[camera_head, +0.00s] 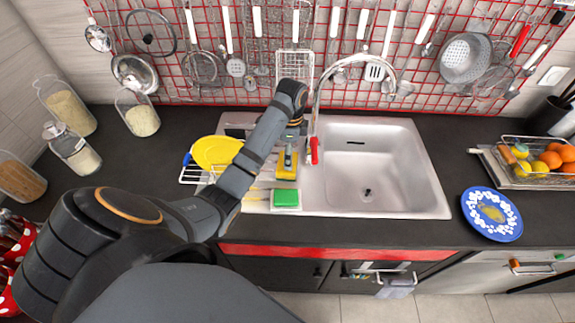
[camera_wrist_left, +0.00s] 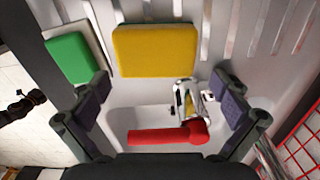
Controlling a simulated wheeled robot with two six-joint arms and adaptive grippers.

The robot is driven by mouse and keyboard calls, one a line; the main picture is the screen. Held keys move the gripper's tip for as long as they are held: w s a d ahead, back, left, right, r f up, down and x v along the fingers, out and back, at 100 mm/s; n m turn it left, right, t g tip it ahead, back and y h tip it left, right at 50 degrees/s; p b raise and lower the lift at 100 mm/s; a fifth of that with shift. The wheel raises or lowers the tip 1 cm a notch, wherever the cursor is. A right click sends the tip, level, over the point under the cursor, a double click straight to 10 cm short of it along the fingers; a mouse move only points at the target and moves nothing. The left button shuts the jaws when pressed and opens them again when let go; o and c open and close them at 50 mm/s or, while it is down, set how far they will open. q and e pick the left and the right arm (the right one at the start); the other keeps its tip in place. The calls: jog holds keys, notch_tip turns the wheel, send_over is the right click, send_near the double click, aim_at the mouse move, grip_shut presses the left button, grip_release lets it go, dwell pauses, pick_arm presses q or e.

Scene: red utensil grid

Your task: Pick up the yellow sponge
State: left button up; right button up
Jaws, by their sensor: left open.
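The yellow sponge (camera_head: 287,174) lies on the ribbed metal drainboard left of the sink basin, partly hidden by my left gripper in the head view. It shows whole in the left wrist view (camera_wrist_left: 155,50), flat on the ridges. My left gripper (camera_head: 289,150) points down close by the sponge. In the left wrist view its two fingers (camera_wrist_left: 162,98) are wide apart with nothing between them held. The sponge lies beyond the fingertips there, with no clear contact. My right gripper is not in view.
A green sponge (camera_head: 286,198) lies beside the yellow one. A red-handled tap (camera_head: 314,150) stands close on the right and shows between the fingers in the wrist view (camera_wrist_left: 168,135). A yellow plate (camera_head: 214,151) sits in a rack to the left. The sink basin (camera_head: 410,165) is empty.

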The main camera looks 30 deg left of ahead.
pick_arm(q)
jog(key=shift+f, duration=0.1)
jog(key=f, duration=0.1)
jog(key=f+p, duration=0.1)
jog(key=f, duration=0.1)
jog(key=shift+s+d+f+p, duration=0.2)
jog(key=shift+s+f+p, duration=0.1)
jog(key=shift+s+p, duration=0.05)
jog(key=shift+w+a+f, duration=0.1)
jog(key=shift+w+f, duration=0.05)
jog(key=shift+f, duration=0.35)
jog(key=c, duration=0.6)
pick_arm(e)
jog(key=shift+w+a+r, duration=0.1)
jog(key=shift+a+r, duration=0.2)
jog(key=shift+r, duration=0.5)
